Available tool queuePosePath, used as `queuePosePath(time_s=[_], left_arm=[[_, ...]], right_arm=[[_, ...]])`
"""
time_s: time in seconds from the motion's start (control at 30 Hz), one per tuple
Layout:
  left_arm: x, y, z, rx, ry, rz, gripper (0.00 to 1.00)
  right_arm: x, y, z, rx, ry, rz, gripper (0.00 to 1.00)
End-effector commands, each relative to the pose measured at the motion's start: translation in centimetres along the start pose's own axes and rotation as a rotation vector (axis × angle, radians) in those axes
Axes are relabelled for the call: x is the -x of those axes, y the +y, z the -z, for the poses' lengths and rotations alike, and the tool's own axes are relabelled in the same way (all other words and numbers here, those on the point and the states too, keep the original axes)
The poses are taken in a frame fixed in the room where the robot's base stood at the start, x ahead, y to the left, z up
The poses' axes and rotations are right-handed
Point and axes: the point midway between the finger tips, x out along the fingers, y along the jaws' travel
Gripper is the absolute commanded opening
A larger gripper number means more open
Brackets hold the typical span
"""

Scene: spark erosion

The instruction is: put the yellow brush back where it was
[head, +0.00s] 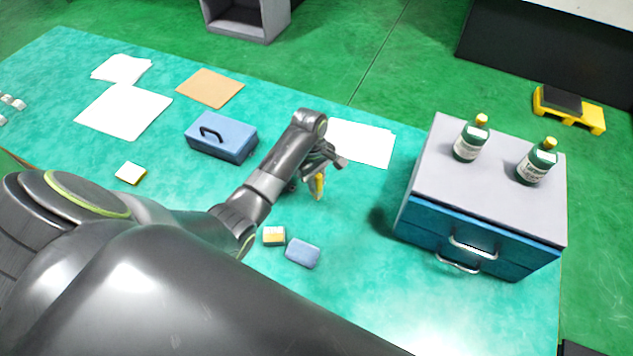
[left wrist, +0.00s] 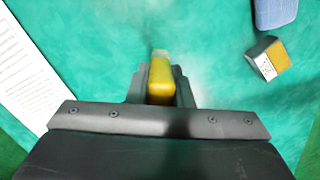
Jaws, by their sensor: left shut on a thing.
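The yellow brush (head: 319,186) is held in my left gripper (head: 322,172), above the teal table between the blue toolbox and the drawer unit. In the left wrist view the brush (left wrist: 161,84) sits between the two dark fingers of the gripper (left wrist: 160,88), which are shut on it. Only part of the brush shows; the fingers hide the rest. I cannot tell how far its lower end is from the table. My right gripper is not in view.
A blue toolbox (head: 221,138) stands behind my left arm. A small yellow box (head: 274,236) and a blue block (head: 303,253) lie in front. White papers (head: 362,143) lie behind the gripper. A drawer unit (head: 486,200) with two green bottles stands at right.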

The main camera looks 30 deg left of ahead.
Motion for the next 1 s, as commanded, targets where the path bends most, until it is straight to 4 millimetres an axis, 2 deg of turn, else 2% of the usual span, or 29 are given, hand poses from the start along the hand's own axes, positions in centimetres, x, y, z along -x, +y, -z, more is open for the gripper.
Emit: queuePosePath(time_s=[0.13, 0.5, 0.53, 0.67, 1.0], left_arm=[[-1.3, 0.0, 0.2, 0.000, 0.001, 0.001, 0.00], [-1.7, 0.0, 0.2, 0.000, 0.001, 0.000, 0.00], [-1.7, 0.0, 0.2, 0.000, 0.002, -0.001, 0.24], [-1.7, 0.0, 0.2, 0.000, 0.001, 0.000, 0.41], [-1.4, 0.0, 0.2, -0.001, 0.002, -0.001, 0.41]], right_arm=[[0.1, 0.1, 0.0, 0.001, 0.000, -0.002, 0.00], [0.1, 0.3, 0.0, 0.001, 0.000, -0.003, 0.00], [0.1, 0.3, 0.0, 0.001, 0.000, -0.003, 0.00], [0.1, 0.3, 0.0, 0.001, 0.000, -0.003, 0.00], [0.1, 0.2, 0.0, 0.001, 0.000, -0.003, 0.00]])
